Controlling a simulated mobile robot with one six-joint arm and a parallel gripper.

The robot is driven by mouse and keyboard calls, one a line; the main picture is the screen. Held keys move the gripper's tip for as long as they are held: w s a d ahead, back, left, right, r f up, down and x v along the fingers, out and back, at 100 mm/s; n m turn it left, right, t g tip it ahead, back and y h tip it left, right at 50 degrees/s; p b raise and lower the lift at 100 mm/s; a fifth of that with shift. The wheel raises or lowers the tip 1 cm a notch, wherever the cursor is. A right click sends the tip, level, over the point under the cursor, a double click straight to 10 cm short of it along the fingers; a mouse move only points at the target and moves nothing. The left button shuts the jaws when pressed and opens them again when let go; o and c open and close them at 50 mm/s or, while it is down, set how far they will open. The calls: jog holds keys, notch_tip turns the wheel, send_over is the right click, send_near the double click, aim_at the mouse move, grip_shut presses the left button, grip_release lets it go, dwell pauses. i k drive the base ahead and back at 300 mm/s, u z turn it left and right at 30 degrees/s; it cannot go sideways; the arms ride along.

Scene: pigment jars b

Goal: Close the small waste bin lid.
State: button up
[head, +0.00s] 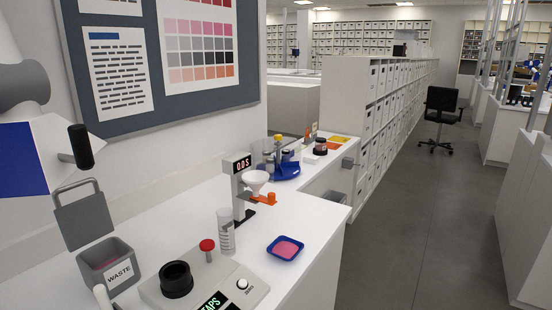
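The small grey waste bin (110,264), labelled WASTE, stands on the white counter at lower left. Its grey lid (83,218) is open, tilted up above the back of the bin, with a looped handle at its top. My arm enters at upper left. A white and blue body with a black tip on a short stem, which looks like part of my gripper (80,147), is above the lid and appears apart from it. A second finger does not show, so its opening is unclear.
A device (205,289) with a black ring and display stands right of the bin. Close by are a red-capped item (207,249), a clear tube (226,232), a funnel stand (242,182) and a blue tray (286,248) of pink powder. A wall board (172,103) hangs behind.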

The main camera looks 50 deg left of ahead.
aim_at(81, 223)
jog(key=z, duration=0.1)
jog(key=i, duration=1.5)
jog(key=u, duration=3.85)
jog(key=i, duration=1.05)
jog(key=u, duration=0.05)
